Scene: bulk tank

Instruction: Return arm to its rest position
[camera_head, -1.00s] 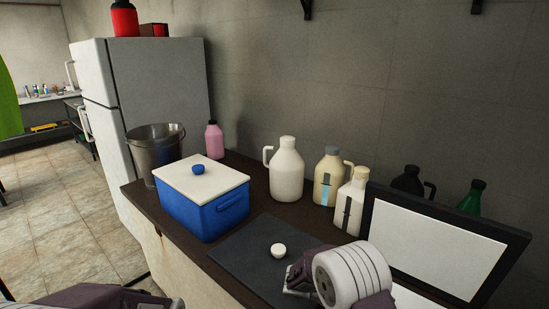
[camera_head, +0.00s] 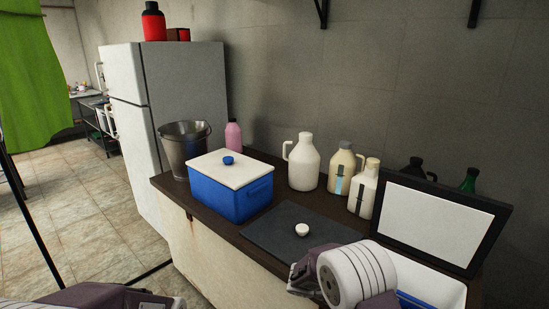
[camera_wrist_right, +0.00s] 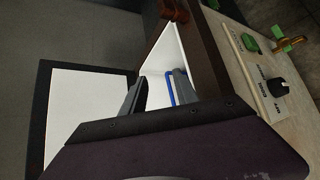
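My right arm (camera_head: 352,275) shows at the bottom right of the head view, bent in front of the counter's front edge; its fingertips are hidden there. In the right wrist view my right gripper (camera_wrist_right: 158,88) has its two dark fingers apart with nothing held between them. The white inside of an open box (camera_wrist_right: 160,58) and a blue strip show behind the fingers. My left arm (camera_head: 95,296) shows only in part at the bottom left of the head view, and its gripper is out of sight.
An open dark-framed lid (camera_head: 435,225) stands right. The tiled floor (camera_head: 80,220) at left is mostly clear.

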